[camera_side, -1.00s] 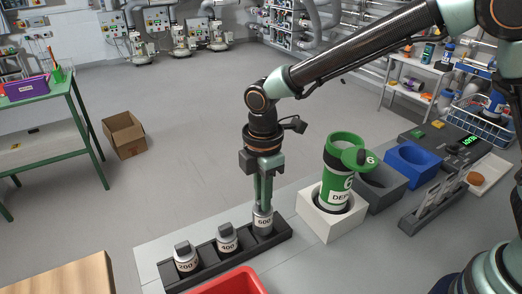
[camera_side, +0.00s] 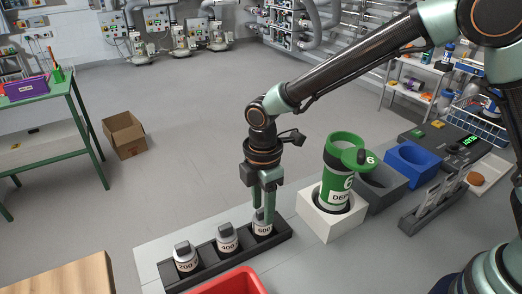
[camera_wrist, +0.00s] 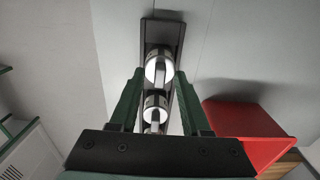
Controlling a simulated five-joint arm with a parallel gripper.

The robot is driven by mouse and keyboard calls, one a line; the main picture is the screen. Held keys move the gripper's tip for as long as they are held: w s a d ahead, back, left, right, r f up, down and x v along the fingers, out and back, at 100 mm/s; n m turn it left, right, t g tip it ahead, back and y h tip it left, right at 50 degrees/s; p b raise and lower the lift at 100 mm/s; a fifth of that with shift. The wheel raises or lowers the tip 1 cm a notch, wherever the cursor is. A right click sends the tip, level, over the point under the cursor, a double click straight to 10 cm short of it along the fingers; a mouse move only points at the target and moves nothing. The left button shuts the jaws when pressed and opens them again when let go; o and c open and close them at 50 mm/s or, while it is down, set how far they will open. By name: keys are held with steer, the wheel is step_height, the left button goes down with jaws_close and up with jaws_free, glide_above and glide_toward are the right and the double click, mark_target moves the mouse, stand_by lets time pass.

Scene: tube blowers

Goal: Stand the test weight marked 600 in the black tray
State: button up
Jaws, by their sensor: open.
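The weight marked 600 (camera_side: 263,230) is a small metal cylinder with a pale label. It stands upright in the right end of the long black tray (camera_side: 281,238). My gripper (camera_side: 263,212) points down over it, with open fingers on either side of its top; I cannot tell whether they still touch it. In the wrist view, the nearest weight to the tray's far end (camera_wrist: 160,66) shows between the open fingers (camera_wrist: 160,80). Weights marked 400 (camera_side: 227,240) and 200 (camera_side: 186,258) stand in the same tray to the left.
A white block holding a green bottle (camera_side: 341,170) stands close to the right of the tray. A red bin (camera_side: 232,281) is in front, also seen in the wrist view (camera_wrist: 245,130). Grey (camera_side: 383,185) and blue (camera_side: 413,165) bins stand farther right.

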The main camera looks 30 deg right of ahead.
steer(key=shift+r, duration=0.15)
step_height(320, 180, up, 11)
steer(key=s+d+r+m+t, duration=0.25)
steer(key=d+r+m, duration=0.45)
steer(key=d, duration=0.5)
steer(key=s+d+f+m+t, duration=0.1)
steer(key=s+d+m+t, duration=0.2)
steer(key=s+d+m, duration=0.4)
steer(key=d+m, duration=0.3)
steer(key=m, duration=0.1)
steer(key=shift+d+f, duration=0.2)
steer(key=shift+d, duration=0.05)
